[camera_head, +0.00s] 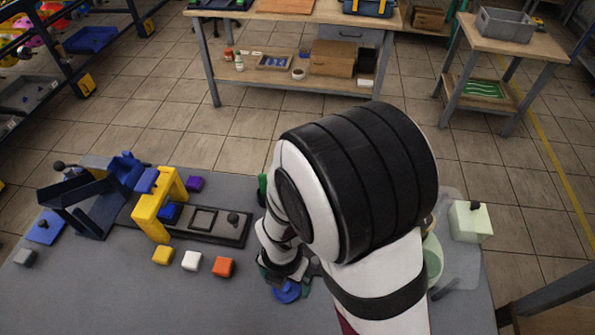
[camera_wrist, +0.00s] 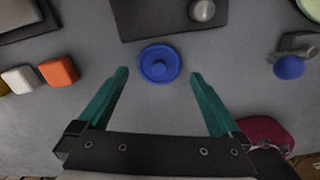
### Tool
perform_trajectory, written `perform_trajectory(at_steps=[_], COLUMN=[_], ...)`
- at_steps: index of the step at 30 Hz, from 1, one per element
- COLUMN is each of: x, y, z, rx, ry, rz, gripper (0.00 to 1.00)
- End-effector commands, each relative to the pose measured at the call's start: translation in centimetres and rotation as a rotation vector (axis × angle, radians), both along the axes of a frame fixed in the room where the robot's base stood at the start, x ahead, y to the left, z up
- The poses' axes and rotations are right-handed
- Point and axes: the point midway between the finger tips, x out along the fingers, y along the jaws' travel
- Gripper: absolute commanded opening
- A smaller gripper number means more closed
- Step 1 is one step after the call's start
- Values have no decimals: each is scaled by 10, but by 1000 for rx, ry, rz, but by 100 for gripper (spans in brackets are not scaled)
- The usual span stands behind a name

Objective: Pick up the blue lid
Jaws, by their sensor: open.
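The blue lid (camera_wrist: 159,64) is a round disc with a small raised knob, lying flat on the grey table. In the wrist view it is centred just beyond my open fingertips. My gripper (camera_wrist: 158,78) is open and empty, with one green finger on each side, and nothing is between them. In the head view my gripper (camera_head: 285,270) is close to the blue lid (camera_head: 287,292), and my arm hides part of this area.
Orange (camera_head: 223,267), white (camera_head: 191,260) and yellow (camera_head: 162,255) blocks sit left of the lid. Behind them is a yellow arch (camera_head: 150,218) over a dark base plate (camera_head: 225,228). A blue ball (camera_wrist: 289,67) and a dark red object (camera_wrist: 266,134) lie to the right.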

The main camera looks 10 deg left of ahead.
Motion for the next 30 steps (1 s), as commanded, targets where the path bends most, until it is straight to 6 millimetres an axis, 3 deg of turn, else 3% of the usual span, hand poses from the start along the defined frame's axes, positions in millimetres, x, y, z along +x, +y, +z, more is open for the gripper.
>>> perform_trajectory(at_steps=[4,11,23,30], x=[2,2,2,2], y=[0,0,0,0], z=[-24,-27,-27,-27], rx=[-2,0,1,0], ry=[1,-2,-1,-1], rz=[0,-1,-1,-1], gripper=[100,100,30,28])
